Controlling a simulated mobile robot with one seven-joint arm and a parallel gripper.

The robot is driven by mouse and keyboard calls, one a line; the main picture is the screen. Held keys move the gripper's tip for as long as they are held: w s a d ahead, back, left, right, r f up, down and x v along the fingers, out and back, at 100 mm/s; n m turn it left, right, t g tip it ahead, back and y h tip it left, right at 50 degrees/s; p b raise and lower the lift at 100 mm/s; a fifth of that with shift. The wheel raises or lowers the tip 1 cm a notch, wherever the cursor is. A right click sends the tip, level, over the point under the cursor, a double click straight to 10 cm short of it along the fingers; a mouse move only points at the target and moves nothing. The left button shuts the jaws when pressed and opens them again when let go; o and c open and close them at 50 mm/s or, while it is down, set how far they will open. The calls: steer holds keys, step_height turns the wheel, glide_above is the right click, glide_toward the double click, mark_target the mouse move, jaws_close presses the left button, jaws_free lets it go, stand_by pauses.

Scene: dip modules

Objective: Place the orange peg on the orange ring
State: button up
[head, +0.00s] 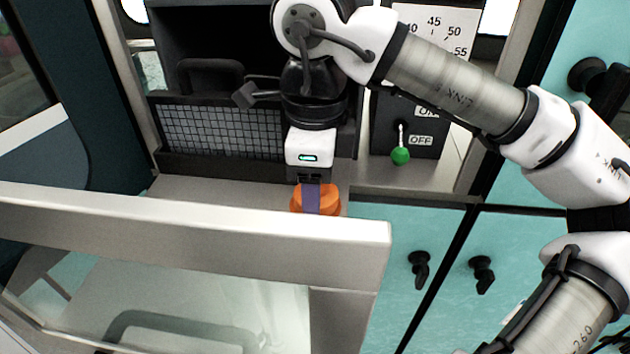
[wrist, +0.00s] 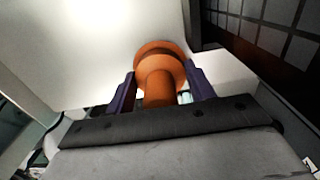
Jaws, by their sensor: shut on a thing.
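An orange peg (wrist: 158,90) stands between the two purple fingers of my gripper (wrist: 161,84) in the wrist view, which are shut on it. Beyond its narrow round part is a wider orange disc. I cannot tell whether this disc belongs to the peg or is the orange ring. In the head view my gripper (head: 311,198) points down at the grey shelf's front, with orange (head: 331,199) showing around the purple finger. A separate orange ring cannot be made out.
An open pale door frame (head: 190,222) with a glass pane stands in front of the shelf (head: 220,191). A black mesh panel (head: 222,130) is behind the gripper. A switch with a green knob (head: 400,155) is at right. Teal panels with black knobs (head: 420,268) lie below.

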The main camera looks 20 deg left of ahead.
steer(key=shift+f, duration=0.15)
steer(key=o, duration=1)
step_height(320, 180, up, 12)
steer(key=shift+r, duration=0.2)
